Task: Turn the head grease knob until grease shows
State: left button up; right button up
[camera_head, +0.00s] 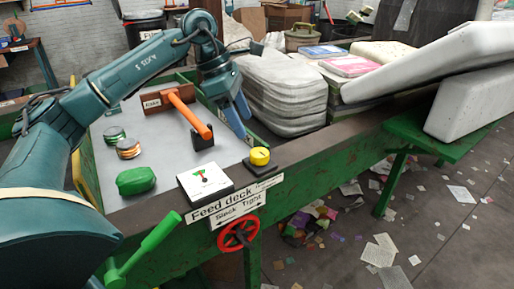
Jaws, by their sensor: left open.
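A yellow round knob (260,156) stands on a small black base at the right edge of the feed deck. No label on it is readable, so I cannot tell for sure that it is the head grease knob. I can make out no grease around it. My left gripper (240,118) is open, its fingers pointing down over the deck behind the yellow knob and apart from it. A red handwheel (238,233) is on the deck's front side, below a sign reading "Feed deck" and "Slack Tight". My right gripper is not in view.
Grey stacked bales (285,92) stand behind. Paper scraps litter the floor.

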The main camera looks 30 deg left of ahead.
aim_at(258, 152)
pick_arm(q)
jog(key=x, duration=0.9)
jog(key=shift+w+d, duration=0.1)
jog(key=shift+c, duration=0.4)
jog(key=c, duration=0.9)
